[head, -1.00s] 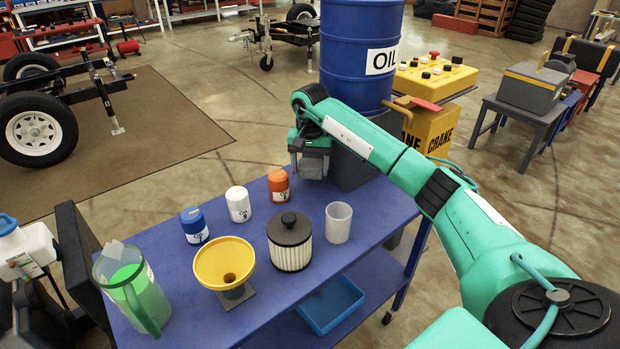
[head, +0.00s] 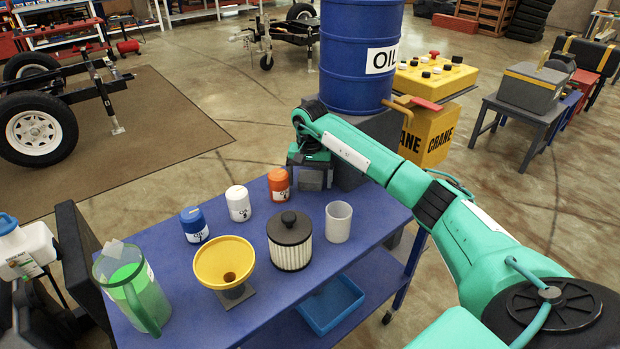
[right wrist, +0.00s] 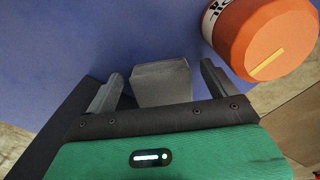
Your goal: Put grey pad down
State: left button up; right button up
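The grey pad (head: 311,181) is at the far right corner of the blue table (head: 180,270), below my right gripper (head: 311,168). In the right wrist view the pad (right wrist: 162,84) lies between the two fingers of the right gripper (right wrist: 161,90), with a narrow gap on each side. The fingers are apart and do not appear to press on it. The pad seems to rest on the blue top, though its underside is hidden. My left gripper is not in view.
An orange-capped can (head: 279,185) stands close to the pad; it also shows in the right wrist view (right wrist: 265,35). White (head: 238,204) and blue (head: 194,225) cans, a filter (head: 290,245), a cup (head: 338,222), a yellow funnel (head: 224,262) and a green jug (head: 132,290) share the table.

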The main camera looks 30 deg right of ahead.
aim_at(310, 180)
jog(key=shift+r, duration=0.1)
notch_tip(310, 180, up, 12)
dwell(0.5)
jog(key=shift+r, duration=0.1)
dwell(0.4)
